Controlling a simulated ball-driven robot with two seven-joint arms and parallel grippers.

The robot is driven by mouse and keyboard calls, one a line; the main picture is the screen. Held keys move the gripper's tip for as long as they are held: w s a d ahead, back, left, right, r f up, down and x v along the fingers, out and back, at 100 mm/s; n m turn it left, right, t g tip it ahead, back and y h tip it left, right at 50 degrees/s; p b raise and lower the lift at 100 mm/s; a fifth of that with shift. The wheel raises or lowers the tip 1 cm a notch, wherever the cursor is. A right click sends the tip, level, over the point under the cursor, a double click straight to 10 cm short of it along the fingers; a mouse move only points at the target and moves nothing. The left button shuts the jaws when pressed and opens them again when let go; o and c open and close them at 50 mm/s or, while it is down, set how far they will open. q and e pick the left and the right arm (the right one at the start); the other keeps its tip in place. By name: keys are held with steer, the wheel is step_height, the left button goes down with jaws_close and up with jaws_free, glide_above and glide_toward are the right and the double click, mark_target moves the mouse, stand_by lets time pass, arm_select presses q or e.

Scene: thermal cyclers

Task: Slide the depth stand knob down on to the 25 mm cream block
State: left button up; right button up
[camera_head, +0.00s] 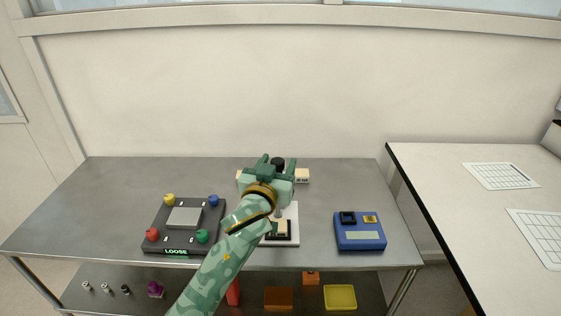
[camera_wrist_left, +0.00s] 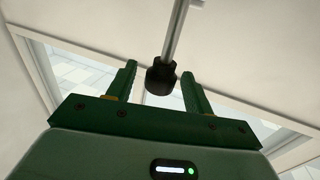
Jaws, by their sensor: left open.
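My left gripper (camera_wrist_left: 158,88) is open, with its two green fingers on either side of a black knob (camera_wrist_left: 160,79) on a thin metal rod (camera_wrist_left: 174,30) in the left wrist view. I cannot tell if the fingers touch the knob. In the head view my left gripper (camera_head: 276,162) is at the back of the table, and the knob (camera_head: 278,163) shows dark between its fingers. A cream block (camera_head: 302,176) with small dark lettering lies right of the gripper; its label is too small to read. The stand's white base (camera_head: 291,211) is partly hidden by my arm. My right gripper is not in view.
A dark panel (camera_head: 152,221) with coloured knobs and a LOOSE display stands at left. A blue device (camera_head: 359,243) stands at right. A black and cream item (camera_head: 280,231) sits on the white base. The table's far left and back right are clear.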

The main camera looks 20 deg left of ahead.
arm_select(q)
steer(key=shift+w, duration=1.4)
jaws_close()
steer(key=shift+f+b, duration=1)
steer(key=shift+f, duration=0.85)
jaws_free()
steer(key=shift+r, duration=0.1)
steer(key=shift+s, duration=0.1)
